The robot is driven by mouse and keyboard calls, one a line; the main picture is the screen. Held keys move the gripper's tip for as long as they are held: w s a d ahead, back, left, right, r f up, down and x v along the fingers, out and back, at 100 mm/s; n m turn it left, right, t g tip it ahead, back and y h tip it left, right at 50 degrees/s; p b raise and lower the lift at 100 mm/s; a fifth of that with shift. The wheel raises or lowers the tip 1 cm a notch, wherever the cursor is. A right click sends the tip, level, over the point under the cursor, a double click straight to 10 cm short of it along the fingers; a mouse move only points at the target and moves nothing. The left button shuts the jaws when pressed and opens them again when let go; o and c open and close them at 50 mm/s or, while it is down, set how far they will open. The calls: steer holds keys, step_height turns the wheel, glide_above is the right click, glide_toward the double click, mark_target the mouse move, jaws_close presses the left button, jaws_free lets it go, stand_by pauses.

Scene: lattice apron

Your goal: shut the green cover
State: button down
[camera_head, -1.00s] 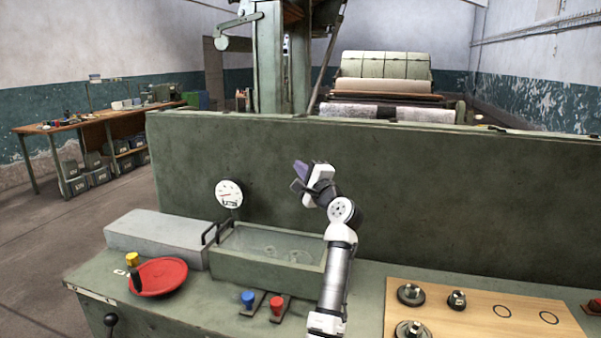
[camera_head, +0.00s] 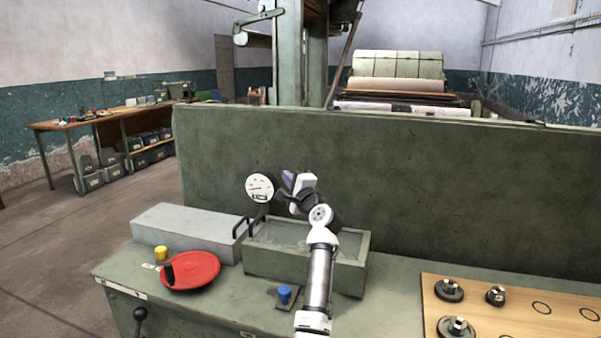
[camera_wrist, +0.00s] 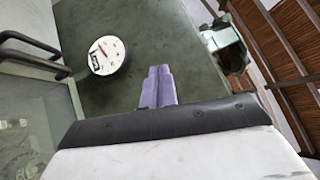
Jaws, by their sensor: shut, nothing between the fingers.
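A green box (camera_head: 290,265) stands on the green bench, with a glassy, see-through surface inside its rim; it also shows at the left of the wrist view (camera_wrist: 62,108). Black bar handles (camera_head: 241,228) rise at its left end; a black bar also shows in the wrist view (camera_wrist: 30,50). I cannot make out which part is the green cover. My gripper (camera_head: 287,180) is raised above the box, right of the white dial gauge (camera_head: 260,187), apart from the handles. Its purple fingers (camera_wrist: 157,88) are together and empty. My forearm hides part of the box.
A tall green panel (camera_head: 430,180) stands behind the bench. A long grey block (camera_head: 180,222) lies left of the box. In front are a red dish-shaped wheel (camera_head: 195,272), a yellow knob (camera_head: 161,253) and a blue button (camera_head: 284,294). A wooden board (camera_head: 470,325) with metal knobs lies right.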

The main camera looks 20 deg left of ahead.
mark_target(257, 233)
steer(key=a+f+n+g, duration=0.1)
steer(key=a+f, duration=0.2)
steer(key=f, duration=0.1)
steer(key=a+f+n+h, duration=0.1)
steer(key=a+f, duration=0.3)
steer(key=a+f+n+g+h, duration=0.1)
steer(key=a+f, duration=0.3)
steer(key=shift+w+f+n+g, duration=0.2)
steer(key=shift+f+n+g, duration=0.1)
steer(key=shift+f, duration=0.1)
steer(key=shift+a+f+h, duration=0.3)
steer(key=shift+a+f, duration=0.1)
steer(key=shift+f, duration=0.2)
